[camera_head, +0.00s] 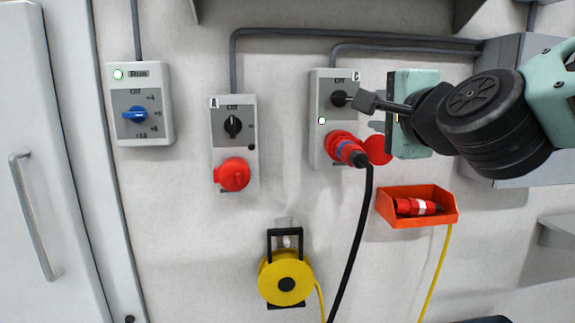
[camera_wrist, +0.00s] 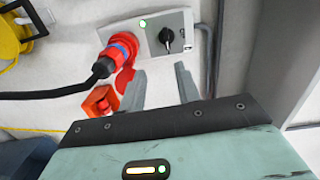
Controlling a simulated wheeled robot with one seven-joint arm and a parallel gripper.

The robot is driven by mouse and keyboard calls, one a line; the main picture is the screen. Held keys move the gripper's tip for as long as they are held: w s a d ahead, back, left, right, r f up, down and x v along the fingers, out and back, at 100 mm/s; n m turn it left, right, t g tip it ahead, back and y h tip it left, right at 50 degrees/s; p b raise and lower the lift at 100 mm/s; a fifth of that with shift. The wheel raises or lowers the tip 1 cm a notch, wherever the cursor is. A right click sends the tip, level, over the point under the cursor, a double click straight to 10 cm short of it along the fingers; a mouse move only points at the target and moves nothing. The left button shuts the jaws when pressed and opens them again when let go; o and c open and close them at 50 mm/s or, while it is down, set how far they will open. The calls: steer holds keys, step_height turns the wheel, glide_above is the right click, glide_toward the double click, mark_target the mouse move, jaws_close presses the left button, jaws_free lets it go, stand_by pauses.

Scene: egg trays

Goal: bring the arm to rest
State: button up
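My gripper (camera_head: 366,102) is in front of the wall box marked C (camera_head: 321,148), its fingertips close to the black rotary knob (camera_head: 339,98). In the wrist view my gripper (camera_wrist: 160,78) has its two grey fingers apart with nothing between them. The knob (camera_wrist: 170,38) lies beyond the fingertips there; contact does not show. A red and blue plug (camera_head: 347,149) sits in the lower socket of box C, with a black cable hanging down. A small light on box C glows green.
Box A (camera_head: 222,105) has its red socket lid (camera_head: 232,174) closed. A box with a blue knob (camera_head: 135,114) hangs at the left. Below are a yellow cable reel (camera_head: 270,272) and an orange bin (camera_head: 385,211) holding a red plug (camera_head: 416,207). The black cable (camera_head: 356,240) hangs between them.

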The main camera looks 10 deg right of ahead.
steer(key=s+a+f+n+g+y, duration=0.2)
steer(key=s+a+f+n+g, duration=0.2)
steer(key=a+f+n, duration=0.3)
steer(key=s+a+f+n+g+y, duration=0.3)
steer(key=s+a+f+n+g, duration=0.15)
steer(key=f+n, duration=0.35)
steer(key=s+d+f+n+g+h, duration=0.2)
steer(key=s+f+n+g, duration=0.2)
steer(key=s+f, duration=0.2)
steer(key=s+d+f+n+g+h+p, duration=0.1)
steer(key=s+d+f+n+g+h, duration=0.2)
steer(key=s+f+n+g, duration=0.2)
steer(key=s+f, duration=0.2)
steer(key=s, duration=0.2)
steer(key=shift+s+n, duration=0.3)
steer(key=shift+s, duration=0.1)
